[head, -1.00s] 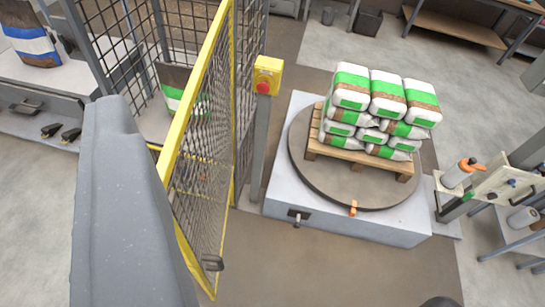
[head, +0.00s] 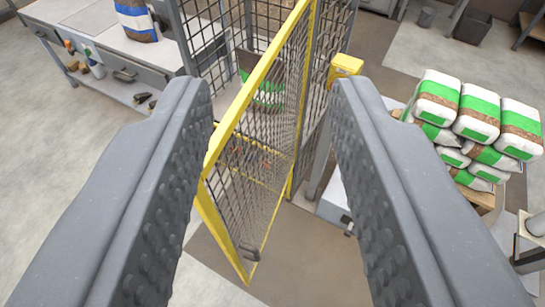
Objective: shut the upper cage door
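The upper cage door (head: 209,158) is a yellow-framed panel with dark mesh. It stands swung open, out from the grey mesh cage (head: 207,35) behind it. A dark handle (head: 250,252) sits near its lower free corner. My gripper (head: 272,95) is open and empty, with one studded finger at the left and one at the right. The door shows between the two fingers. I cannot tell from this view how far beyond the fingertips it lies. Part of the door's left edge is close to the left finger in the picture.
A yellow box (head: 345,66) on a post stands right of the door. Stacked green-and-white bags (head: 478,115) are at the right. A grey bench (head: 75,30) with a bag and bottles is at the upper left. Open floor (head: 50,160) lies at the left.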

